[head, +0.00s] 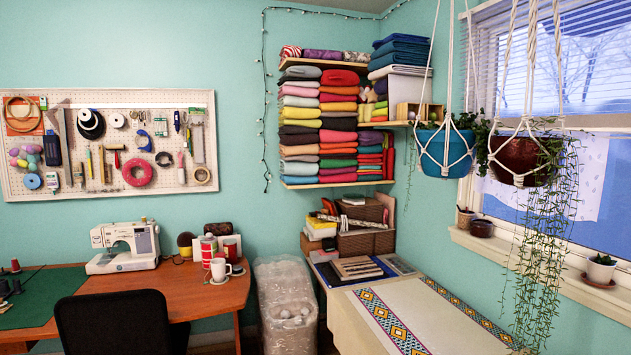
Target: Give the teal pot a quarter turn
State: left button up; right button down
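The teal pot (443,152) hangs at the right of the head view in a white rope hanger. The ropes run up from it and wrap its sides and underside. It hangs upright in front of the wall corner, left of the window. Green leaves show at its rim, mostly on the right side. Neither of my grippers is in the head view, so I cannot see their state.
A dark red pot (518,160) with long trailing vines hangs just right of the teal pot. Below are a white table (400,312) with a patterned runner and the window sill (560,268). A black chair (113,322) stands by the wooden desk (215,292) at the left.

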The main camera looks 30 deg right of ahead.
aim_at(448, 152)
jog(key=z, duration=0.15)
jog(key=i, duration=2.05)
jog(key=z, duration=1.05)
jog(key=i, duration=0.95)
jog(key=z, duration=1.75)
jog(key=i, duration=0.65)
jog(key=z, duration=0.4)
